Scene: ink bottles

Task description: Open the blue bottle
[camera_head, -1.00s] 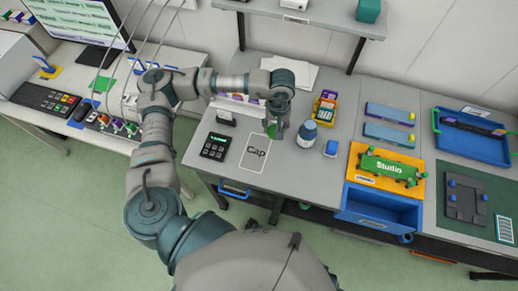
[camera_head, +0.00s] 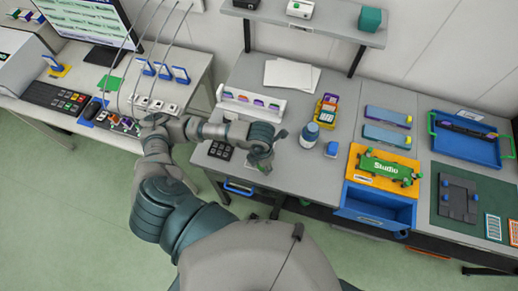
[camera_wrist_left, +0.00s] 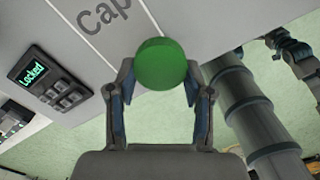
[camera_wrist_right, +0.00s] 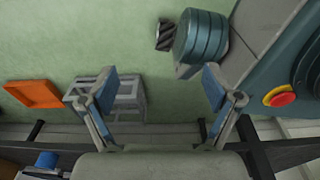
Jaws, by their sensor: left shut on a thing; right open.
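The blue bottle (camera_head: 309,135) stands upright on the desk in the head view, with a blue top and a pale lower body. My left gripper (camera_wrist_left: 160,75) is shut on a round green cap (camera_wrist_left: 160,63), held between its fingertips in the left wrist view. In the head view, my left gripper (camera_head: 262,165) is to the left of and nearer than the blue bottle, apart from it. The printed Cap area (camera_wrist_left: 103,18) shows partly in the left wrist view; my arm hides it in the head view. My right gripper (camera_wrist_right: 158,90) is open and empty, with floor behind it.
A keypad (camera_wrist_left: 48,80) reads "Locked". A blue open drawer (camera_head: 375,206) is at the desk's front, below the orange Studio board (camera_head: 384,169).

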